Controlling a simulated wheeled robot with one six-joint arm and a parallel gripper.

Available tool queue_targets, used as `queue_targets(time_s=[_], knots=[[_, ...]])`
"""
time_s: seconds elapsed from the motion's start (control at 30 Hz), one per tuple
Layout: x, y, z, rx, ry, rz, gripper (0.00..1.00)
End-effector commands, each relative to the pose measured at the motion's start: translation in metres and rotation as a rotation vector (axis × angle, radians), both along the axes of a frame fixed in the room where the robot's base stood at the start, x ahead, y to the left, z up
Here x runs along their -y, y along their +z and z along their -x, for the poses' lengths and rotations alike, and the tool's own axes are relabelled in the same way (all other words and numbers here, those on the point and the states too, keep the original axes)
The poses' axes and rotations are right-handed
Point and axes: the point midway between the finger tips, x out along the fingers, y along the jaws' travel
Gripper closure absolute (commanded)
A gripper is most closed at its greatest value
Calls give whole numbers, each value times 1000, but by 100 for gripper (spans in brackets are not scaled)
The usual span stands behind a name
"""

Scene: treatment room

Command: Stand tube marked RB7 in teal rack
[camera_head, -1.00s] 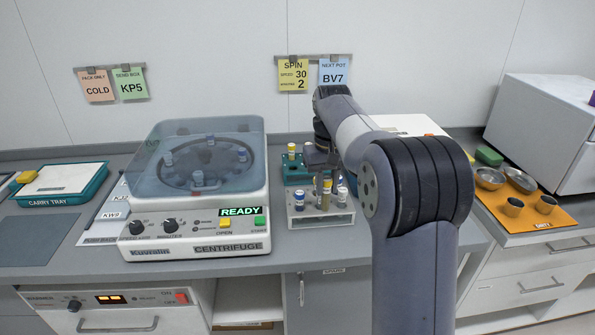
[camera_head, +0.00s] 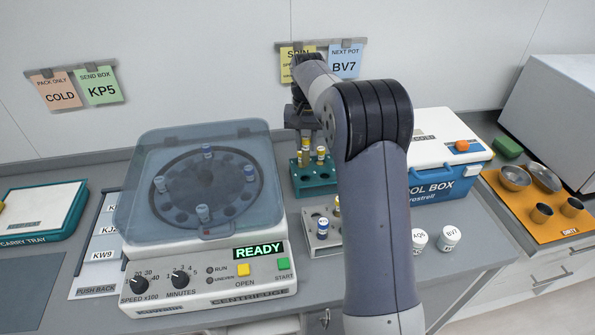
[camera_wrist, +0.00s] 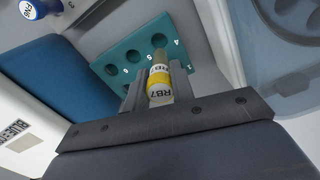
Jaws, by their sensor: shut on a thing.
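The tube marked RB7 (camera_wrist: 159,82), with a yellow cap, is upright between the fingers of my gripper (camera_wrist: 158,98), which is shut on it. The teal rack (camera_wrist: 179,50) is beyond the tube in the wrist view, with empty numbered holes showing. In the head view my gripper (camera_head: 304,128) is over the back of the teal rack (camera_head: 316,188). Yellow-capped tubes (camera_head: 320,155) show at that rack below it. I cannot tell whether the held tube's lower end is above or inside a hole.
A pale rack (camera_head: 325,247) with blue- and yellow-capped tubes stands in front, partly behind my arm. The centrifuge (camera_head: 205,255), lid closed, is to the left. The cool box (camera_head: 445,185) is to the right, with two white pots (camera_head: 449,238) before it.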

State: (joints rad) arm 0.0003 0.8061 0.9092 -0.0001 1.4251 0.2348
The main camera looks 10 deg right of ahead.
Motion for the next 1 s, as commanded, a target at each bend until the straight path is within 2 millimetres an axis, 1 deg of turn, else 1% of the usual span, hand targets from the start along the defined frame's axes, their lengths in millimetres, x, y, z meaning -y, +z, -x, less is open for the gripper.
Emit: queue_targets(time_s=[0.1, 0.2, 0.37, 0.6, 0.7, 0.9, 1.0], knots=[[0, -24, 1, -6, -2, 0, 100], [0, -41, 1, -5, -1, 0, 100], [0, -56, 1, -3, 0, 0, 100], [0, -88, 1, -3, 0, 0, 100], [0, -92, 1, -1, 0, 0, 100], [0, -92, 0, -1, 1, 0, 100], [0, -96, 0, -1, 1, 0, 100]])
